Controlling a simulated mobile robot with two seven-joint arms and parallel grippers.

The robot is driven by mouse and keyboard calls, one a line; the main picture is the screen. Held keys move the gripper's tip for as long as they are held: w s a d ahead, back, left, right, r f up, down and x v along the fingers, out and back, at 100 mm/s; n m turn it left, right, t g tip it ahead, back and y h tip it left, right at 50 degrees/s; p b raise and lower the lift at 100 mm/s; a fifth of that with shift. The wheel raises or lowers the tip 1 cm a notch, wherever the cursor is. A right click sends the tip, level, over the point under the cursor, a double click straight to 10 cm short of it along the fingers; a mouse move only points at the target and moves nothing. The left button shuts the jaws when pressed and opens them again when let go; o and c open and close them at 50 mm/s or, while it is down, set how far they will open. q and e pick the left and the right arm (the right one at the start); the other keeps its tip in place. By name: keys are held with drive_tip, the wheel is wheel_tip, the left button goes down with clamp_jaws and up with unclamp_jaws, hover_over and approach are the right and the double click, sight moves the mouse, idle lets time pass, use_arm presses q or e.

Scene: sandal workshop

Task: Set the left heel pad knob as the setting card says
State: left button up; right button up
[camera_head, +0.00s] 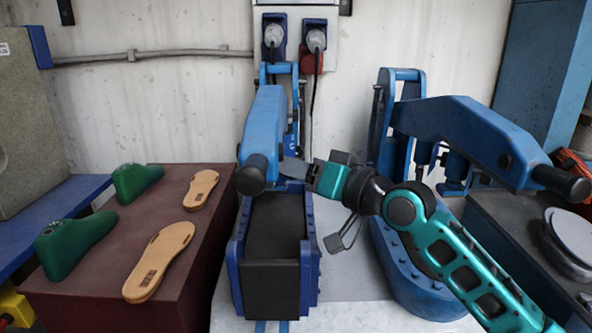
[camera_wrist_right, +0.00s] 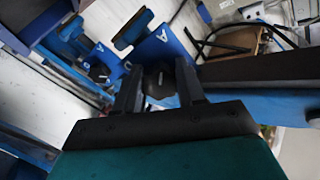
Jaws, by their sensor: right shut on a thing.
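The left blue press (camera_head: 265,115) stands in the middle of the head view, its arm ending in a black handle (camera_head: 252,176). My right gripper (camera_head: 292,168) reaches in from the right, its fingertips beside the press arm, just right of the handle. In the right wrist view my right gripper (camera_wrist_right: 158,88) is shut on a dark round knob (camera_wrist_right: 158,80) between its two fingers. In the head view the knob is hidden. The knob's marks cannot be read. I cannot make out a setting card. My left gripper is not in view.
A second blue press (camera_head: 455,130) stands at the right, behind my right arm. A dark red bench (camera_head: 90,285) at the left holds green lasts (camera_head: 75,242) and tan soles (camera_head: 158,260). Two plugs (camera_head: 315,40) hang on the back wall. A black pad block (camera_head: 275,225) sits below the handle.

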idle(0.4)
drive_tip(key=o, duration=1.1)
drive_tip(key=shift+c, duration=0.2)
drive_tip(key=v, duration=1.3)
